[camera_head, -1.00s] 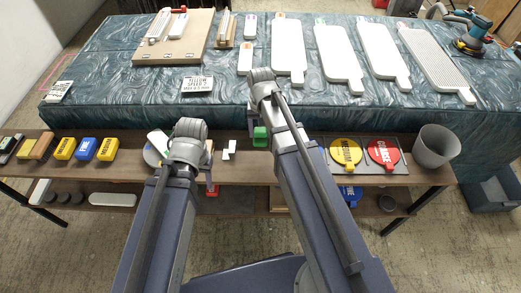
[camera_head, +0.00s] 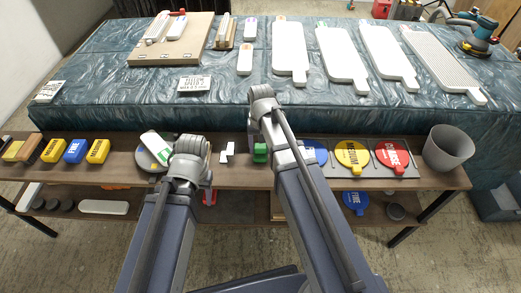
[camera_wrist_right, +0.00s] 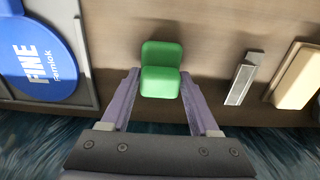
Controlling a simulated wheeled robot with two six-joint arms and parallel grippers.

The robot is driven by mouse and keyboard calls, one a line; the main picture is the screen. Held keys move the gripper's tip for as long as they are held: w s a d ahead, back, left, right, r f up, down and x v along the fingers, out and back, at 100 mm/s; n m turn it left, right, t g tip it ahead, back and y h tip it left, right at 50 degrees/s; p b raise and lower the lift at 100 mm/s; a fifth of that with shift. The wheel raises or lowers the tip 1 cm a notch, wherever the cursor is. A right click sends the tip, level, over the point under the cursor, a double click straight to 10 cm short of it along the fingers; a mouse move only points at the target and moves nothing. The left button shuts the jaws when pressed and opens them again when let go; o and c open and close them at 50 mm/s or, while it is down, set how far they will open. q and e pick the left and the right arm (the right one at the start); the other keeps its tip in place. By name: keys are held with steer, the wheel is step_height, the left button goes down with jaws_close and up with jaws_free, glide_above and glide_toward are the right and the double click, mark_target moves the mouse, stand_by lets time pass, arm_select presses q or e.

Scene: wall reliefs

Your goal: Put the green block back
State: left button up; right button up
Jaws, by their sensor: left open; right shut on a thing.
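The green block (camera_head: 260,152) shows at the shelf, just beyond my right wrist. In the right wrist view the green block (camera_wrist_right: 161,80) sits between the two fingertips of my right gripper (camera_wrist_right: 161,92), over the brown wood. My right gripper is shut on it. I cannot tell whether the block touches the wood.
Blue FINE (camera_wrist_right: 42,62), yellow MEDIUM (camera_head: 352,153) and red COARSE (camera_head: 391,154) discs lie right of the block. A grey bin (camera_head: 447,148) stands at the right end. Behind is a table (camera_head: 120,110) with white boards.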

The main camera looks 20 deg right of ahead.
mark_target(261, 146)
steer(key=shift+f, duration=0.15)
steer(key=o, duration=1.2)
step_height(261, 146, up, 13)
steer(key=p, duration=1.2)
steer(key=s+a+n+h, duration=0.1)
steer(key=s+a+n, duration=0.6)
steer(key=s+a, duration=0.3)
steer(key=s, duration=0.4)
steer(key=shift+s+a+f, duration=0.15)
steer(key=shift+a+f, duration=0.05)
steer(key=shift+a, duration=0.05)
step_height(261, 146, up, 6)
steer(key=p, duration=0.5)
steer(key=shift+p, duration=0.4)
